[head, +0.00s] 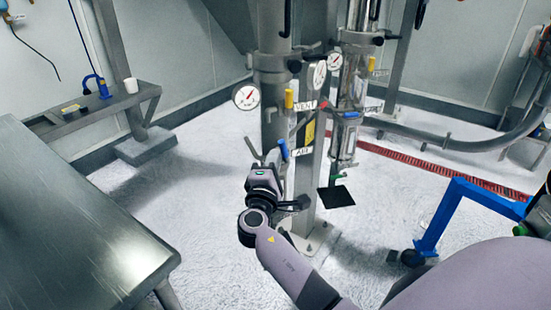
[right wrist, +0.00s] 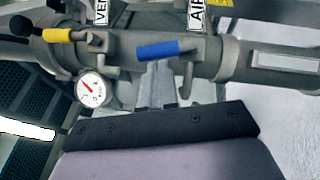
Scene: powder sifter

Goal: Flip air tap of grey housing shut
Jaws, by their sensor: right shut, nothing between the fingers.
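The grey housing (head: 272,95) is an upright metal column in the middle of the head view. Its air tap has a blue handle (head: 283,149) beside the AIR label (head: 303,153). In the right wrist view the blue handle (right wrist: 158,49) lies roughly along the housing (right wrist: 125,60), slightly tilted. My right gripper (head: 268,163) is at the tap's height, close to the handle. In the right wrist view its shut, empty fingers (right wrist: 157,80) point at the housing just below the handle; I cannot tell whether they touch. My left gripper is not in view.
A yellow VENT handle (head: 289,98) and a gauge (head: 246,97) sit above the air tap. A clear sifter column (head: 347,140) stands to the right. A metal table (head: 75,220) is at left, a blue wheeled frame (head: 440,215) at right. The floor between table and column is clear.

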